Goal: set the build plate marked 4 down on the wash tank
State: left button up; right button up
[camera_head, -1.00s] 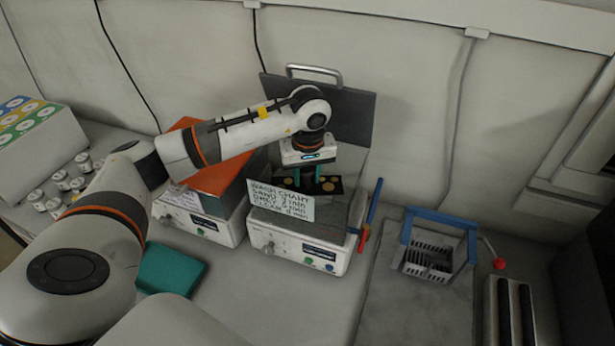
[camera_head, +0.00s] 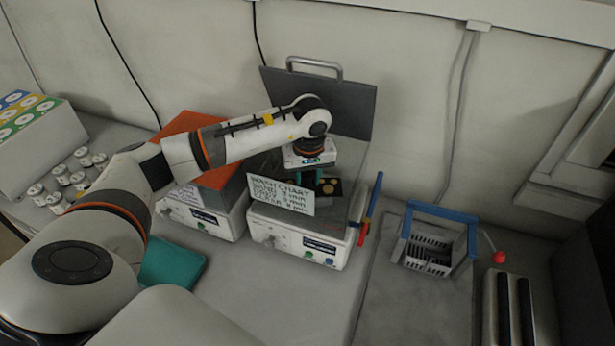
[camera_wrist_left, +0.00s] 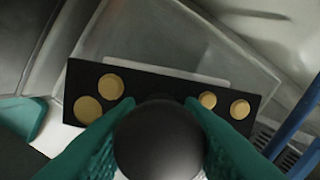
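The wash tank (camera_head: 295,238) is a white-based unit with a clear grey vat, its dark lid (camera_head: 340,105) raised behind. A black build plate with gold discs (camera_head: 331,188) is at the vat, partly hidden by the wash chart card (camera_head: 281,194). My left gripper (camera_head: 318,186) points down over the plate. In the left wrist view its green fingers flank the dark round knob (camera_wrist_left: 160,142) above the black plate (camera_wrist_left: 150,86) and look closed on it. The number 4 does not show. I cannot tell whether the plate touches the tank. My right gripper is out of view.
An orange-covered unit (camera_head: 222,178) stands left of the tank. A blue and red tool (camera_head: 369,208) is at its right side. A blue frame with a white basket (camera_head: 430,250) stands on a grey mat (camera_head: 400,310) farther right. Small jars (camera_head: 78,180) and a green pad (camera_head: 170,266) are left.

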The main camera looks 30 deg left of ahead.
pick_arm(q)
jog(key=o, duration=0.4)
jog(key=shift+r, duration=0.1)
jog(key=shift+r+p, duration=0.3)
jog(key=shift+p, duration=0.05)
jog(key=shift+r+p, duration=0.4)
jog(key=shift+p, duration=0.05)
jog(key=r+b, duration=0.1)
jog(key=r, duration=0.2)
jog(key=r+b, duration=0.1)
jog(key=r, duration=0.3)
jog(key=s+d+r+b, duration=0.1)
jog(key=r, duration=0.2)
jog(key=shift+r+b, duration=0.3)
jog(key=shift+b, duration=0.05)
jog(key=shift+r, duration=0.55)
